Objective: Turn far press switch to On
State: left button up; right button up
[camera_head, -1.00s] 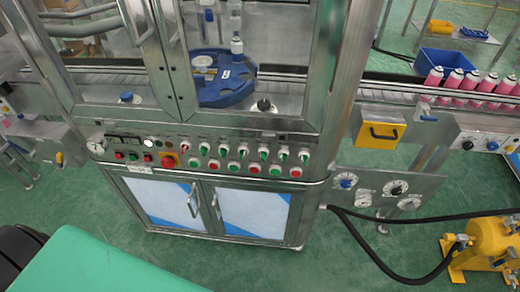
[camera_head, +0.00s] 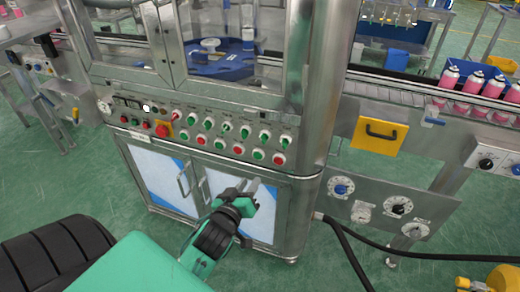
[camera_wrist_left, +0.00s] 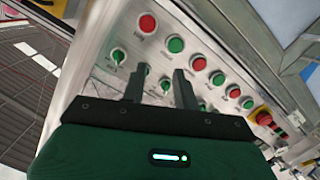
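The control panel (camera_head: 215,133) on the machine front has an upper row of turn switches, one of them (camera_head: 265,134) near the right end, above red and green buttons. The labels are too small to read, so I cannot tell which is the far press switch. My left gripper (camera_head: 256,190) is in front of the cabinet doors, below the panel and apart from it. In the left wrist view the left gripper (camera_wrist_left: 161,72) is open and empty. Its fingers partly cover the row of switches, and a switch (camera_wrist_left: 117,56) shows left of them. My right gripper is not in view.
A red emergency stop (camera_head: 162,129) sits on the panel's left part. Cabinet doors (camera_head: 235,200) are below. A yellow box (camera_head: 378,135) and a dial plate (camera_head: 385,200) are to the right, with a black hose (camera_head: 365,240) below. Pink cans (camera_head: 470,85) stand on the conveyor.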

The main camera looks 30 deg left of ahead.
aim_at(261, 140)
pick_arm(q)
notch_tip(261, 140, up, 6)
jog(key=s+n+t, duration=0.1)
jog(key=shift+y, duration=0.5)
jog(key=x, duration=1.2)
jog(key=shift+w+a+r, duration=0.25)
jog(key=shift+w+a, duration=0.05)
jog(key=shift+w, duration=0.2)
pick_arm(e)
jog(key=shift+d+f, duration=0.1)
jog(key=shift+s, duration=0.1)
pick_arm(q)
jog(key=shift+c, duration=0.4)
grip_shut()
